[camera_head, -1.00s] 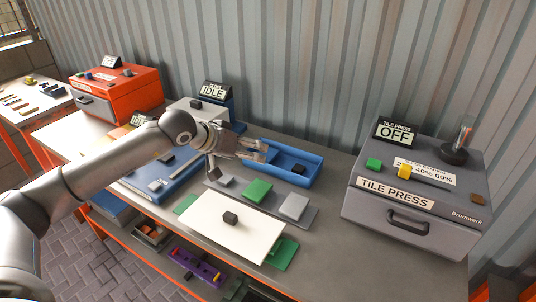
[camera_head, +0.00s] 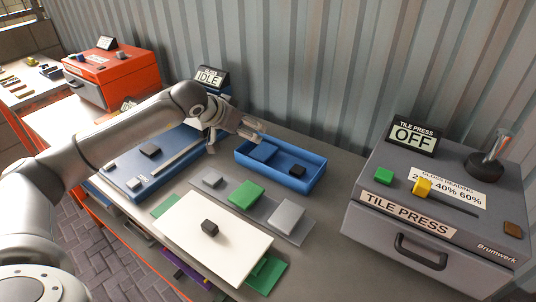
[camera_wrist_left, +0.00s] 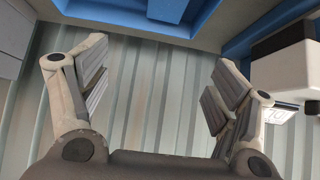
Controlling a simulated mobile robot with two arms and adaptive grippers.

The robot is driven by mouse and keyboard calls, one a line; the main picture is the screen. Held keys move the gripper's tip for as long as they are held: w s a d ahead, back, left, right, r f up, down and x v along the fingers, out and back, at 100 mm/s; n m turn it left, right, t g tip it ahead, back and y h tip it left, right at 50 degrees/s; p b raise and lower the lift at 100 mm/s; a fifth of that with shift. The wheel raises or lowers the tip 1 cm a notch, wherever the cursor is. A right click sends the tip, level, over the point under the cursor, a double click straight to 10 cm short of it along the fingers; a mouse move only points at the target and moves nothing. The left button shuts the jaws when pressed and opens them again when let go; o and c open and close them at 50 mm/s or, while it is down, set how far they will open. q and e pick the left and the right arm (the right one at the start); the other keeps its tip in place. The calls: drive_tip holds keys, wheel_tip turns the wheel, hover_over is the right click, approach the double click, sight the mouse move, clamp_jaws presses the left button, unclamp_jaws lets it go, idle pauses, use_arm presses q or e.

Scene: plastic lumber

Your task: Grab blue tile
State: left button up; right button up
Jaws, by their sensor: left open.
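A flat blue tile (camera_head: 263,151) lies in the left part of the blue tray (camera_head: 282,181). My left gripper (camera_head: 257,131) is open and empty, near the tray's back left corner, apart from the tile. In the left wrist view the open fingers (camera_wrist_left: 158,62) have only the corrugated wall between them. The tray's blue edge (camera_wrist_left: 125,20) shows at the top of that view. My right gripper is not in view.
A grey strip (camera_head: 230,209) holds grey and green blocks in front of the tray. A white board (camera_head: 225,250) bears a dark cube. The grey tile press (camera_head: 425,225) stands at the right. The corrugated wall (camera_head: 330,70) is close behind.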

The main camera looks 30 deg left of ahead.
use_arm(q)
drive_tip(key=f, duration=0.1)
drive_tip(key=b, duration=0.5)
approach(263, 151)
drive_tip(key=x, duration=0.2)
drive_tip(key=shift+w+d+f+p, duration=0.15)
drive_tip(key=shift+w+f+p, duration=0.1)
drive_tip(key=shift+w+p, duration=0.05)
drive_tip(key=shift+w+f, duration=0.3)
drive_tip(key=shift+w, duration=0.05)
drive_tip(key=p+x, duration=0.1)
drive_tip(key=x, duration=0.2)
drive_tip(key=shift+w+f, duration=0.45)
drive_tip(key=shift+f, duration=0.05)
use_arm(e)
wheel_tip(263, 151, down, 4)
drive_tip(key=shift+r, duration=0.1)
use_arm(q)
drive_tip(key=c, duration=1.1)
